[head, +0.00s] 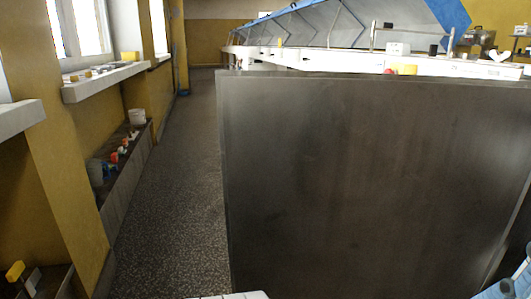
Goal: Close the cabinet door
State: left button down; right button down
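A large dark metal panel (365,185), which looks like the cabinet door, stands upright close in front of me in the head view. It fills the middle and right of the picture. Its top edge and left edge are in view, and its bottom is cut off. No handle or hinge shows on it. I cannot tell from this view whether it is open or shut. Neither of my grippers is in view.
A speckled floor aisle (180,170) runs clear along the panel's left. A low ledge with cups and bottles (120,180) lines the yellow wall under a white windowsill (105,80). Behind the panel is a long white machine (340,59) with raised blue-edged covers (370,20).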

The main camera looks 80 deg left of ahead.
aim_at(336, 185)
jog(key=k+j+u, duration=0.1)
jog(key=j+u, duration=0.4)
jog(key=j, duration=0.4)
jog(key=j+u, duration=0.5)
jog(key=j, duration=0.4)
jog(key=i+j+u, duration=0.25)
jog(key=j, duration=0.15)
